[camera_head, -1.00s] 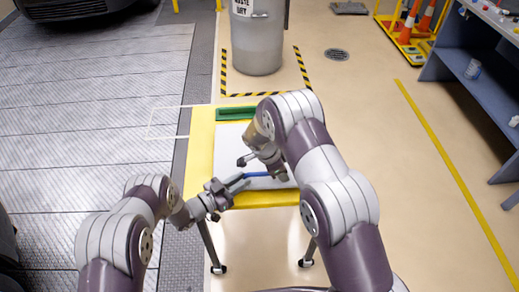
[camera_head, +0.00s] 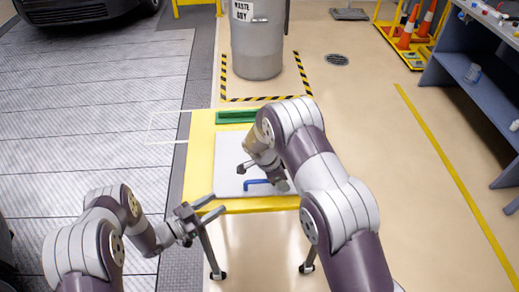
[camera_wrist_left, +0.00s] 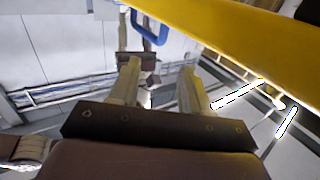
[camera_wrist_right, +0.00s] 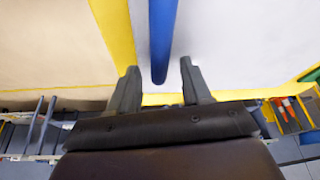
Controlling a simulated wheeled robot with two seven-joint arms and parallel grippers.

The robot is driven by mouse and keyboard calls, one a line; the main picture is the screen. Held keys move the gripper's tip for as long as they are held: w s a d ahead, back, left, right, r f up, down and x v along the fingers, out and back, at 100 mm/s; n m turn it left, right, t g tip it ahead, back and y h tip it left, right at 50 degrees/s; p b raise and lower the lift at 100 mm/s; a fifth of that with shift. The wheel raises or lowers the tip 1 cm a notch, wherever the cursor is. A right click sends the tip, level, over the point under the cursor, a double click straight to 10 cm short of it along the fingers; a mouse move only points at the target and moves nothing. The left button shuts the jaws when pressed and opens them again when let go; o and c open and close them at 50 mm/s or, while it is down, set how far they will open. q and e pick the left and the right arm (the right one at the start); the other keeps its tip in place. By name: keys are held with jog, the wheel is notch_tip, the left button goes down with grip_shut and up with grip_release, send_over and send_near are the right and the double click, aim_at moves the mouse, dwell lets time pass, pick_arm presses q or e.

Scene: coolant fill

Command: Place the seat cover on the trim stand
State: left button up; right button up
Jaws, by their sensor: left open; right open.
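A yellow-edged stand (camera_head: 200,165) on legs is in the middle of the head view. A flat pale panel (camera_head: 229,160), possibly the seat cover, lies on it; I cannot tell for sure. A blue handle (camera_head: 256,183) is at the panel's near part, and shows as a loop in the left wrist view (camera_wrist_left: 148,28). My right gripper (camera_head: 264,178) is open over the handle; in the right wrist view the blue bar (camera_wrist_right: 161,40) lies between its fingers (camera_wrist_right: 157,78), apart from both. My left gripper (camera_head: 211,206) is open and empty off the stand's near left corner.
A green tray-like piece (camera_head: 236,117) lies at the stand's far edge. A grey waste bin (camera_head: 257,45) stands behind, inside striped floor marking. A blue workbench (camera_head: 470,85) is at the far right. The floor right of the stand is clear.

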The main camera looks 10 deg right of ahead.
jog(key=v, duration=1.2)
jog(key=shift+d, duration=0.1)
